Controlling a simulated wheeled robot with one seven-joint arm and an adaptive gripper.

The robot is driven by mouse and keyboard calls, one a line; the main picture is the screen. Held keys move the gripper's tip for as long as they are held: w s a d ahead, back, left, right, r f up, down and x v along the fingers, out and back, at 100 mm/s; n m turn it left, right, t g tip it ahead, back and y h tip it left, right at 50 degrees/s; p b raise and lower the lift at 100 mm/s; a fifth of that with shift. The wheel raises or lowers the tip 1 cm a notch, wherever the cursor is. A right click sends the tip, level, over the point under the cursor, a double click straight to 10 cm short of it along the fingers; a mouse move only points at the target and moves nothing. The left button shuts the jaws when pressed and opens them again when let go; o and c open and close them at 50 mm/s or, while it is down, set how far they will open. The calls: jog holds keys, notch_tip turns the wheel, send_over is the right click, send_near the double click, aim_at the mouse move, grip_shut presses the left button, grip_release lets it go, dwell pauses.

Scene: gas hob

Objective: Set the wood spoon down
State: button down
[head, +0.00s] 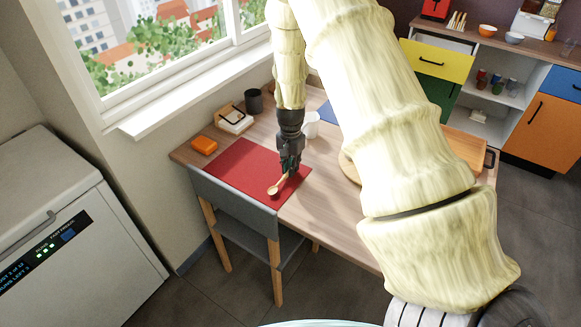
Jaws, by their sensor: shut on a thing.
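The wood spoon (273,190) is light tan, with its round bowl pointing to the lower left in the head view. My gripper (289,171) points down and is shut on the spoon's handle. The spoon is over the red placemat (226,164) on the wooden table, near the mat's right side. I cannot tell whether the spoon touches the mat. The end of the handle is partly hidden by the gripper's fingers.
A grey chair (232,205) stands at the table's front edge. An orange box (204,145), a small holder (234,121), a dark cup (254,100) and a white mug (311,124) stand behind the mat. My arm hides part of a wooden board (349,167) at right.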

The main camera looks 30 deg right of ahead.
jog(key=shift+f, duration=0.4)
jog(key=c, duration=1.5)
grip_release()
jog(key=shift+f, duration=0.1)
notch_tip(320, 180, up, 12)
jog(key=shift+r+b, duration=0.15)
jog(key=shift+b, duration=0.6)
